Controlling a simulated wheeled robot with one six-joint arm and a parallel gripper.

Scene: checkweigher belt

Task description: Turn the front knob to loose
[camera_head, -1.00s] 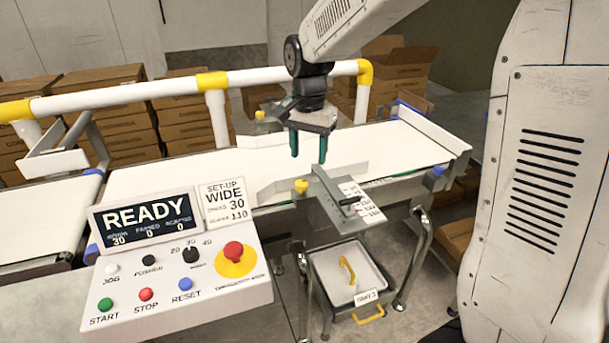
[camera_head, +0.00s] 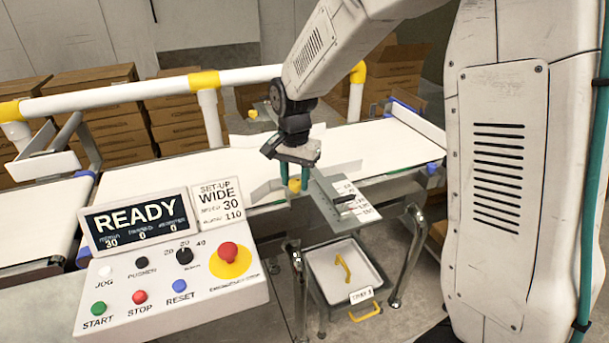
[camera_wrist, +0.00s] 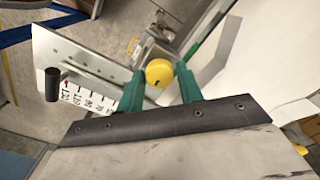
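The front knob (camera_head: 294,185) is a small yellow knob at the near edge of the belt, beside the grey guide plate with the scale. My gripper (camera_head: 294,178) points down over it, with one green finger on each side in the head view. In the wrist view the yellow knob (camera_wrist: 159,72) shows between the two open fingertips (camera_wrist: 160,84). Gaps show there between knob and fingers; I cannot tell whether either touches it. The set-up card (camera_head: 217,202) reads WIDE, speed 30 and 110.
The grey plate (camera_head: 326,202) with a scale and black handle (camera_head: 344,198) lies just right of the knob. Another yellow knob (camera_head: 252,114) is across the belt (camera_head: 180,172). The control panel (camera_head: 130,285) stands front left, its screen reading READY. A tray (camera_head: 327,270) sits below.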

